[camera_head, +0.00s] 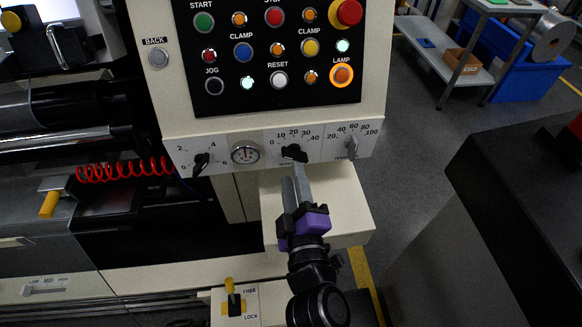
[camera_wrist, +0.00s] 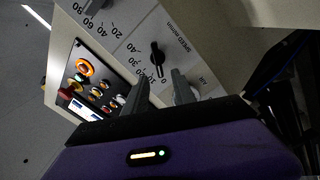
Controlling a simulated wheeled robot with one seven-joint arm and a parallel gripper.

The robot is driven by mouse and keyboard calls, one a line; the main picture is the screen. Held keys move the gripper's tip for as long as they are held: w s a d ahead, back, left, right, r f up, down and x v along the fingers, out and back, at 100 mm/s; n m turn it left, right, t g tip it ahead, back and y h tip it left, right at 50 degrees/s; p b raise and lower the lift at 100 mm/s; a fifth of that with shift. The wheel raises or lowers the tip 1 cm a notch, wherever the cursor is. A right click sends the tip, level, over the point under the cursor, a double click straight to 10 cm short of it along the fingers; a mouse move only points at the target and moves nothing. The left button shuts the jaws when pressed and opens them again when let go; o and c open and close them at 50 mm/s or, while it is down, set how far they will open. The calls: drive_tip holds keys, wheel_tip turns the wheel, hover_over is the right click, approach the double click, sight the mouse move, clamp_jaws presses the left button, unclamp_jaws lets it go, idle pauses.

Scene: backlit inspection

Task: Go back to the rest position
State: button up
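My gripper (camera_head: 296,178) is in front of the machine's dial strip, just below the black speed knob (camera_head: 294,152) on the 0 to 40 scale. In the wrist view my gripper (camera_wrist: 160,82) has its two grey fingers apart with nothing between them. The speed knob (camera_wrist: 157,59) shows beyond the gap, and the fingertips look apart from it. Part of its label is hidden behind my fingers in the head view. My arm is extended toward the panel from the bottom of the head view.
The button panel (camera_head: 272,58) with the lit lamp button (camera_head: 341,76) is above the dials. A pale box-shaped ledge (camera_head: 345,200) juts out below them. A lever (camera_head: 231,293) stands at the bottom. A dark cabinet (camera_head: 520,190) is at right, with open floor (camera_head: 420,130) between.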

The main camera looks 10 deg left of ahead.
drive_tip(key=shift+v, duration=1)
drive_tip(key=s+d+m+g+h, duration=0.1)
drive_tip(key=s+d+m+h, duration=0.1)
drive_tip(key=s+d+m, duration=0.5)
drive_tip(key=s+d+f+m+g+h, duration=0.1)
drive_tip(key=s+d+m+h, duration=0.2)
drive_tip(key=s+d+m, duration=0.5)
drive_tip(key=s+d, duration=0.4)
drive_tip(key=s, duration=0.4)
drive_tip(key=s+d, duration=0.5)
drive_tip(key=s, duration=0.4)
drive_tip(key=shift+f+g, duration=0.25)
drive_tip(key=shift+g, duration=0.05)
